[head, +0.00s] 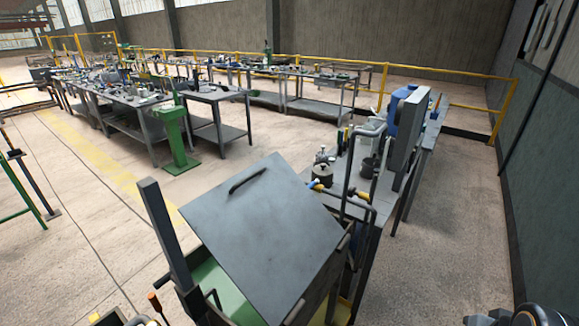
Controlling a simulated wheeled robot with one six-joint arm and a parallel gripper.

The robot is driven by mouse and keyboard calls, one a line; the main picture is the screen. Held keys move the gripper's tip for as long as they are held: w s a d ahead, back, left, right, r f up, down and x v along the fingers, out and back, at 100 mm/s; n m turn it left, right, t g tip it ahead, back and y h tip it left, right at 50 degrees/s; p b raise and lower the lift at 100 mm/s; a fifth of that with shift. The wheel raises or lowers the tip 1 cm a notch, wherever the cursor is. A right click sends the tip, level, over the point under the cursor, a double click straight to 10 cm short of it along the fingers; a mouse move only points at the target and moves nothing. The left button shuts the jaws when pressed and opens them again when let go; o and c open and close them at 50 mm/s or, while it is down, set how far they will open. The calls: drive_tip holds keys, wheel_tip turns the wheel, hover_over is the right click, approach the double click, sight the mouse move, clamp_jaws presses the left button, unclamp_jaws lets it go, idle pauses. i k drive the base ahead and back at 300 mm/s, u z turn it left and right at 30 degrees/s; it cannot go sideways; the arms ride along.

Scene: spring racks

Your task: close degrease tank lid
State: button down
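The degrease tank lid (262,228) is a flat grey metal panel at the bottom centre. It is raised and tilted over the tank, with a dark bar handle (247,180) near its upper edge. The green tank (212,284) shows under the lid's left side, where a gap opens onto a pale green surface. Much of the tank is hidden by the lid. I cannot make out my gripper in this view.
A dark upright post (166,236) stands left of the lid. A workbench (386,186) with bottles, pots and bent pipes adjoins on the right. A green pedestal (176,138) and long benches (148,101) stand behind.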

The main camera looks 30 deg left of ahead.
sight(265, 228)
drive_tip(key=z, duration=1)
drive_tip(key=i, duration=1.1)
drive_tip(key=u, duration=2.85)
